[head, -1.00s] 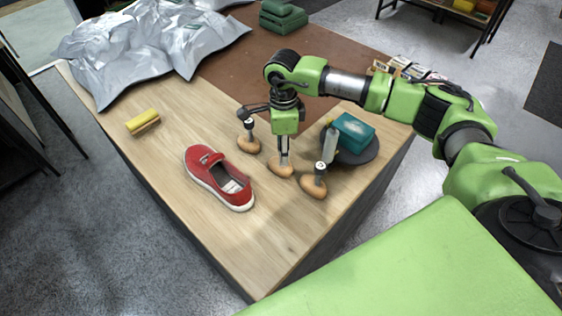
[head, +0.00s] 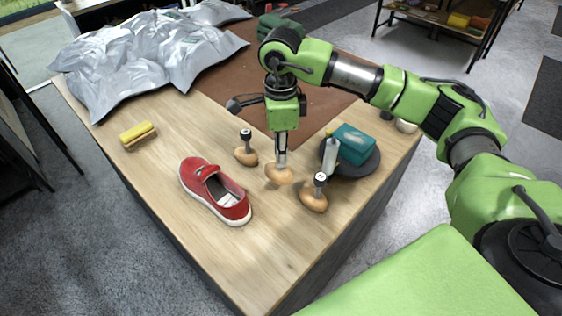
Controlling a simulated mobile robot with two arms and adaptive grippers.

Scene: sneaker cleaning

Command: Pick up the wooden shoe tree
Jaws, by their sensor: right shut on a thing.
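A wooden shoe tree (head: 279,175) with a rounded tan body hangs upright under my right gripper (head: 282,157). The gripper points down and is shut on the tree's upper stem, which the fingers partly hide. The tree appears slightly above the table, with a shadow beneath it. Two similar wooden forms with dark-topped metal stems stand on the table, one to the left (head: 246,157) and one to the right (head: 313,201). A red sneaker (head: 215,191) with a white sole lies to their left. My left gripper is not in view.
A teal box (head: 354,142) and a pale bottle (head: 331,156) stand on a dark round tray (head: 368,166) close to the right. A yellow-topped brush (head: 138,134) lies at the left. Silver bags (head: 150,55) cover the far left. The wooden table's (head: 255,255) front part is clear.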

